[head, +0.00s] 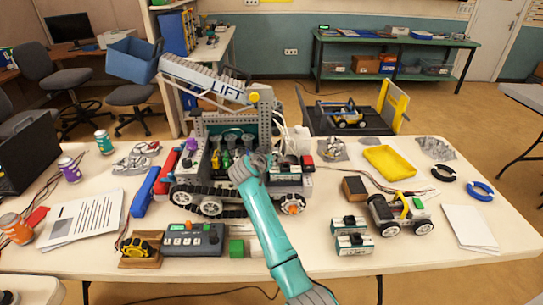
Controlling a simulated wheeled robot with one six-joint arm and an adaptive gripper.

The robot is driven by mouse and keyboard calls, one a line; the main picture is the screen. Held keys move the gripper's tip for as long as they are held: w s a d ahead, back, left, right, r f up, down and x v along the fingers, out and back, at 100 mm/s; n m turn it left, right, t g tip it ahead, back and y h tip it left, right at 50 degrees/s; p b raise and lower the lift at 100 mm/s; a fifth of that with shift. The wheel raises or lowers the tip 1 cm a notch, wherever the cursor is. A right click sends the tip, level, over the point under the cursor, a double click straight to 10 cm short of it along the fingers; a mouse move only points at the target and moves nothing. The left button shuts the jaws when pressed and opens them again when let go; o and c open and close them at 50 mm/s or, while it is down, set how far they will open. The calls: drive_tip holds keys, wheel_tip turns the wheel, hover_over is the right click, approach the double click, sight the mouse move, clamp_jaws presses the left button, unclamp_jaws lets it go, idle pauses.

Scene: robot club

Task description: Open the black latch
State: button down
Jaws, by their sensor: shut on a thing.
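A grey and black tracked robot (207,188) with a raised arm marked LIFT (226,90) stands on the white table. My gripper (243,168) is at the front of its open middle bay, shut on a small part there. That part is mostly hidden by my gripper and too small to make out clearly; its place fits the black latch. My teal arm reaches in from the lower right and covers part of the robot's front.
A control box (193,240) and a green block (237,248) stand left of my arm. Two small teal-and-white modules (352,243) and a wheeled car (398,212) stand to the right. The raised blue bucket (133,60) overhangs the left.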

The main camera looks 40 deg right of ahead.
drive_tip(key=m+g, duration=0.1)
drive_tip(key=m+g+h, duration=0.1)
drive_tip(key=m+g, duration=0.1)
drive_tip(key=shift+w+a+h, duration=0.1)
drive_tip(key=shift+w+h, duration=0.1)
drive_tip(key=shift+h, duration=0.1)
drive_tip(key=shift+m+g, duration=0.7)
drive_tip(key=shift+g, duration=0.2)
drive_tip(key=shift+f, duration=0.15)
drive_tip(key=c, duration=0.8)
unclamp_jaws()
drive_tip(key=v, duration=1.2)
drive_tip(key=shift+w, duration=0.15)
drive_tip(key=shift+f, duration=0.1)
